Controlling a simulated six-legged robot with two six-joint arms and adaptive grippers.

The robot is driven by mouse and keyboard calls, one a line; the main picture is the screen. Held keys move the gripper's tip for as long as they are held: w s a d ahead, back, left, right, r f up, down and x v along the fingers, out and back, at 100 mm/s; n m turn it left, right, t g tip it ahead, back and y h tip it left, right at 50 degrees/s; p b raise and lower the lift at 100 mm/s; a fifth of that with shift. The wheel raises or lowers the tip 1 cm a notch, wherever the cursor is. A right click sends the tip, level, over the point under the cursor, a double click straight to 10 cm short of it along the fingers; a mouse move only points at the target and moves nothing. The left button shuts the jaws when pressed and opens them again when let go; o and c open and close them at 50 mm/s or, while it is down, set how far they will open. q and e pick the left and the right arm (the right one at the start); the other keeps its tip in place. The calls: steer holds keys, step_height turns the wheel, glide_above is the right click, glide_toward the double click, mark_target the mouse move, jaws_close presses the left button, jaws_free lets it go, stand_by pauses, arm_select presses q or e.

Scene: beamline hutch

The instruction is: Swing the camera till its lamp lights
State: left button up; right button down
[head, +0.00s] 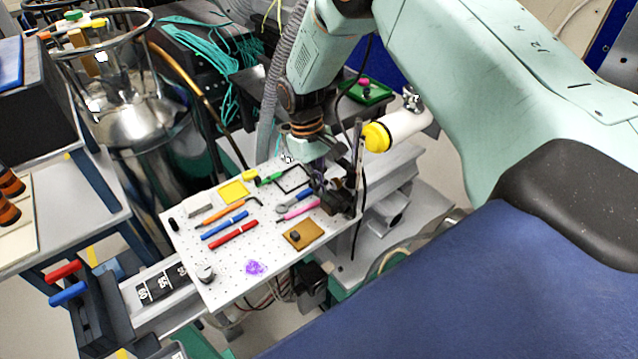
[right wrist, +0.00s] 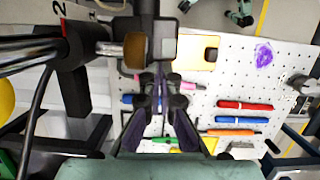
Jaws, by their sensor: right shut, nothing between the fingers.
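My right gripper (head: 322,184) is shut and empty, reaching down over the right end of the perforated plate (head: 215,278). In the right wrist view its fingers (right wrist: 160,78) meet at their tips, close to a dark upright part with a grey box (right wrist: 163,48). This dark unit (head: 344,192), beside the gripper in the head view, may be the camera, but I cannot tell for sure. Whether the fingers touch it is unclear. I can make out no lit lamp on it. The gripper and arm hide part of it. My left gripper is not in view.
The plate carries pens, a yellow square (head: 233,191), a brown pad (head: 302,235) and a purple patch (head: 255,267). A steel vessel (head: 130,125) stands at left.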

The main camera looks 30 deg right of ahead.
steer(key=shift+a+r, duration=0.1)
steer(key=shift+a, duration=0.1)
steer(key=shift+s+n+p, duration=0.1)
steer(key=shift+n+p, duration=0.2)
steer(key=shift+n, duration=0.1)
